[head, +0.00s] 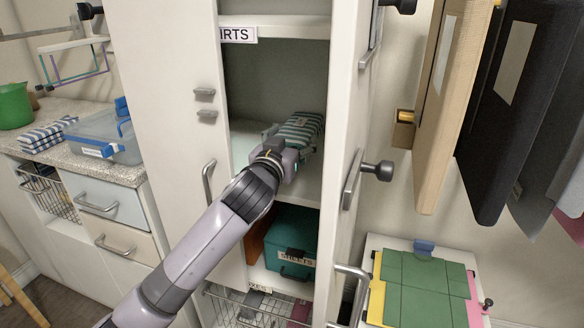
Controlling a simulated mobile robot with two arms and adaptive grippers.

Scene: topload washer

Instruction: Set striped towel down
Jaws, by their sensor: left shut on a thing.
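The striped towel (304,127), rolled or folded with green and white stripes, is inside the open cabinet at the level of the middle shelf (309,186). My left gripper (293,150) is shut on the towel from its near side. The fingers and wrist cover part of the towel's near end. I cannot tell whether the towel's underside touches the shelf. My right gripper does not show.
Cabinet side walls stand close on both sides of my left arm. Below is a teal box (289,245) labelled SHEETS. At left, the counter holds a clear bin (103,135), a blue checked cloth (48,134) and a green bowl (14,106). Boards hang at right.

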